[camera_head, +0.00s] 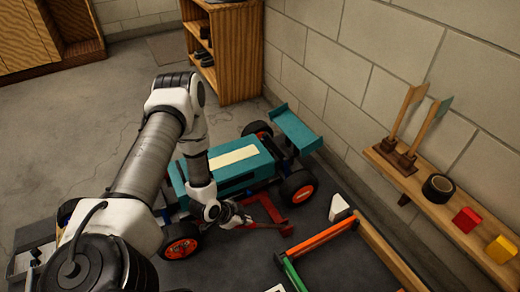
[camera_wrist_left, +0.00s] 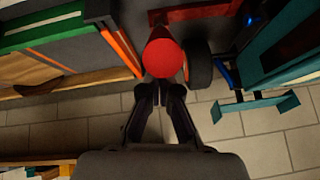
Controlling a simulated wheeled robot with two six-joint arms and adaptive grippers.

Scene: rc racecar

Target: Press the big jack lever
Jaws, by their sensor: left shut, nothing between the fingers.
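A red jack (camera_head: 270,213) sits on the floor beside the teal race car (camera_head: 228,166), near its rear wheel. My left gripper (camera_head: 243,217) is low beside the car, at the jack's near side. In the left wrist view, the shut fingertips (camera_wrist_left: 161,90) are empty and point at a round red end (camera_wrist_left: 163,56), which looks like the end of the jack lever. The fingertips are very close to it; I cannot tell whether they touch. A red bar of the jack (camera_wrist_left: 200,12) shows behind it. The arm hides part of the car. My right gripper is not in view.
A frame with an orange bar (camera_head: 321,238) and a green bar (camera_head: 294,274) lies right of the jack. A white wedge (camera_head: 338,207) stands nearby. A wall shelf (camera_head: 408,187) holds a tape roll (camera_head: 440,188) and blocks. A wooden cabinet (camera_head: 236,55) stands behind.

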